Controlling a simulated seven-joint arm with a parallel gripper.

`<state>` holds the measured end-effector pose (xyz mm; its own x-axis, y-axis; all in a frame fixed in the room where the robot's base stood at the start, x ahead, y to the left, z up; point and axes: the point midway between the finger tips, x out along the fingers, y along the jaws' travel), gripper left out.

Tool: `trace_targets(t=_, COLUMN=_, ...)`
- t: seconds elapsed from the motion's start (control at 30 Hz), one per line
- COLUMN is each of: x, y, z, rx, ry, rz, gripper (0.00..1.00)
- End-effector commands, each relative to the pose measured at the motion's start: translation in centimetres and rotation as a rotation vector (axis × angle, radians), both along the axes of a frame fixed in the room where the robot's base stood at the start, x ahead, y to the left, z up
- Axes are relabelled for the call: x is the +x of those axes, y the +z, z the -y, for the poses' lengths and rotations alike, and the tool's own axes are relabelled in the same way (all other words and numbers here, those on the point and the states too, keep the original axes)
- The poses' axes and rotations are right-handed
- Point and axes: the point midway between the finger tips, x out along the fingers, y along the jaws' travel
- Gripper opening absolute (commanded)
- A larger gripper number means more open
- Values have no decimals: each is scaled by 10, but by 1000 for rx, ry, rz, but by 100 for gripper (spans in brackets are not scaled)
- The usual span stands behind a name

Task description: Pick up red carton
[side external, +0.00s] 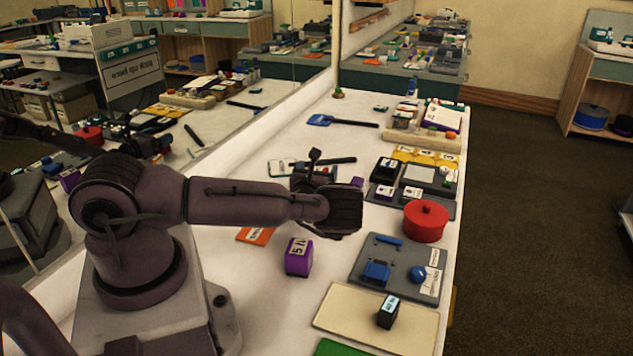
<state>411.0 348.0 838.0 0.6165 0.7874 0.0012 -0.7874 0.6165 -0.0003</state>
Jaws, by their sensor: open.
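I cannot make out a clearly red carton on the white table. The nearest red thing is a round, lidded red pot (426,222) at the table's right side. A purple box (298,256) with a white label stands on the table in front of my arm. My gripper (326,186) is above the middle of the table, behind the purple box and left of the red pot. Its fingers are mostly hidden by the dark wrist. Nothing shows held in it.
A grey board with blue parts (378,272) lies before the pot. A cream board (350,318) carries a small black box (388,312). An orange flat piece (256,235) lies beside my arm. Trays and small boxes crowd the right edge behind the pot. A mirror lines the left side.

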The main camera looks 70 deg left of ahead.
Motion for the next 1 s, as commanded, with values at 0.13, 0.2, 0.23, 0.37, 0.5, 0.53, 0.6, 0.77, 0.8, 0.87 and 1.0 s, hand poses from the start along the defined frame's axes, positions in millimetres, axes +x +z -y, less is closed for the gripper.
trace_targets(t=0.13, x=1, y=0, z=-2, rx=0, ry=1, rz=-1, gripper=87)
trace_targets(t=0.2, x=1, y=0, z=-2, rx=0, ry=1, rz=-1, gripper=87)
trace_targets(t=0.23, x=1, y=0, z=-2, rx=0, ry=1, rz=-1, gripper=87)
trace_targets(t=0.37, x=1, y=0, z=-2, rx=0, ry=1, rz=-1, gripper=57)
trace_targets(t=0.5, x=1, y=0, z=-1, rx=0, ry=1, rz=0, gripper=31)
trace_targets(t=0.53, x=1, y=1, z=-1, rx=1, ry=1, rz=1, gripper=31)
trace_targets(t=0.6, x=1, y=1, z=-1, rx=1, ry=1, rz=1, gripper=31)
trace_targets(t=0.77, x=1, y=2, z=-1, rx=1, ry=1, rz=1, gripper=31)
trace_targets(t=0.8, x=1, y=3, z=-1, rx=1, ry=1, rz=1, gripper=31)
trace_targets(t=0.87, x=2, y=6, z=-1, rx=1, ry=1, rz=2, gripper=31)
trace_targets(t=1.0, x=2, y=21, z=-1, rx=2, ry=1, rz=4, gripper=31)
